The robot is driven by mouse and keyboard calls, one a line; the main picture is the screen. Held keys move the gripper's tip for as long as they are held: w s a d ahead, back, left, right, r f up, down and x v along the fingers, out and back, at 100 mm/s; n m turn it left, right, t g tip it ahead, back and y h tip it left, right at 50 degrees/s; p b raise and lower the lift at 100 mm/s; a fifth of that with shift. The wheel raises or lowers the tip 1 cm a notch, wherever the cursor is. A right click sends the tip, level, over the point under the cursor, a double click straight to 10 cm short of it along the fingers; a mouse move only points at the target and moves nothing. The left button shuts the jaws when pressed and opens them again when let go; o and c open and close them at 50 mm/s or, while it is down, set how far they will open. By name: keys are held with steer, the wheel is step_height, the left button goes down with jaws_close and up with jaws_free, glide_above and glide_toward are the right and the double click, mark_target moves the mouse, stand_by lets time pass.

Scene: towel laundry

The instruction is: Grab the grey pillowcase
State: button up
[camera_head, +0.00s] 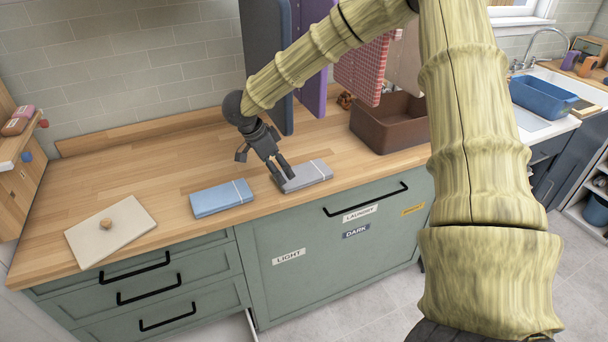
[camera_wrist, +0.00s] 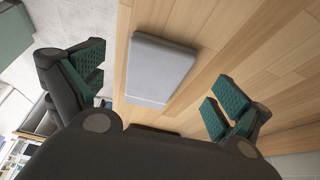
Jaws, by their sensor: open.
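The grey pillowcase (camera_head: 310,174) is a folded flat bundle lying on the wooden counter near its front edge. In the wrist view the pillowcase (camera_wrist: 158,68) lies between and beyond my two fingers, left of the middle. My gripper (camera_head: 279,176) is just at the left end of the pillowcase in the head view, pointing down. My gripper (camera_wrist: 150,95) is open, with its two green-padded fingers wide apart and nothing between the pads. I cannot tell whether a finger touches the cloth.
A folded blue cloth (camera_head: 221,198) lies on the counter (camera_head: 140,165) left of the pillowcase. A cream board (camera_head: 110,230) with a knob lies further left. A brown basin (camera_head: 385,125) stands behind right, and hanging cloths (camera_head: 362,68) are above. The counter's back left is clear.

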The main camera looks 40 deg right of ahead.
mark_target(303, 175)
steer(key=p+x, duration=0.1)
steer(key=x, duration=0.4)
steer(key=shift+a, duration=0.1)
steer(key=c, duration=1)
